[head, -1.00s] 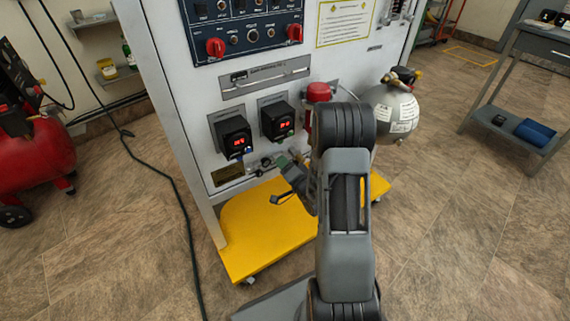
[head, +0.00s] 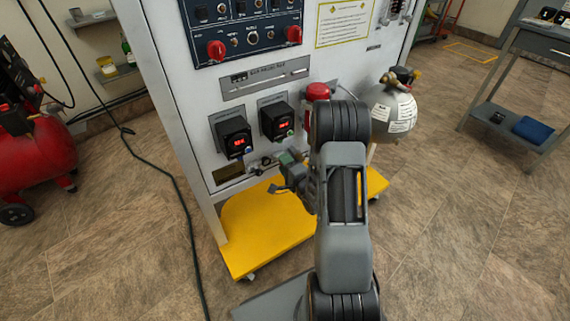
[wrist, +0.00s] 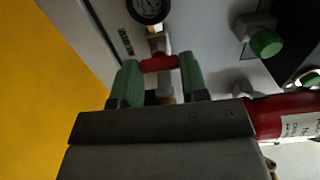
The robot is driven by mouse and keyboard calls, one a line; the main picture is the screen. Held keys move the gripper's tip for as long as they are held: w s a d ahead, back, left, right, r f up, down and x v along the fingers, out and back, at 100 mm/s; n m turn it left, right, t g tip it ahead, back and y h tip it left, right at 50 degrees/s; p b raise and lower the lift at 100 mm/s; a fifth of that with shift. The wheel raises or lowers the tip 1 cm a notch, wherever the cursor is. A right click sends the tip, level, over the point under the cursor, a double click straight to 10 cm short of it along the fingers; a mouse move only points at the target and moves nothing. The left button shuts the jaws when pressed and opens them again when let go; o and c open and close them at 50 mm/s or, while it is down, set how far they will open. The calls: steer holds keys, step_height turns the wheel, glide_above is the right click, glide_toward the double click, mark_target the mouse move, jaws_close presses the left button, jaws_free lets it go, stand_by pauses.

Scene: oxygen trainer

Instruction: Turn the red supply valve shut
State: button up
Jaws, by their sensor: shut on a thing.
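The red supply valve handle (wrist: 159,63) shows in the wrist view as a short red bar on a brass fitting below a round gauge. My gripper (wrist: 158,78) has its two green fingertips at the two ends of the red handle, shut on it. In the head view my gripper (head: 287,172) is low at the front of the white panel, above the yellow base; my own arm hides part of it. The red handle cannot be made out in the head view.
A gauge (wrist: 148,8) is just above the valve, and a green knob (wrist: 266,43) is to its right. A red cylinder (wrist: 285,118) lies close to my gripper's right side. The yellow base (head: 262,230) juts out below.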

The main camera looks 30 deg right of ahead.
stand_by(0.4)
steer(key=o, duration=0.9)
steer(key=shift+s+d+p, duration=0.25)
steer(key=shift+s+p, duration=0.35)
steer(key=shift+s, duration=1.7)
steer(key=shift+s+d+p, duration=0.3)
steer(key=shift+s+p, duration=0.3)
steer(key=shift+s, duration=1.7)
steer(key=shift+s+d+p, duration=0.25)
steer(key=shift+s+p, duration=0.35)
steer(key=shift+s, duration=1.7)
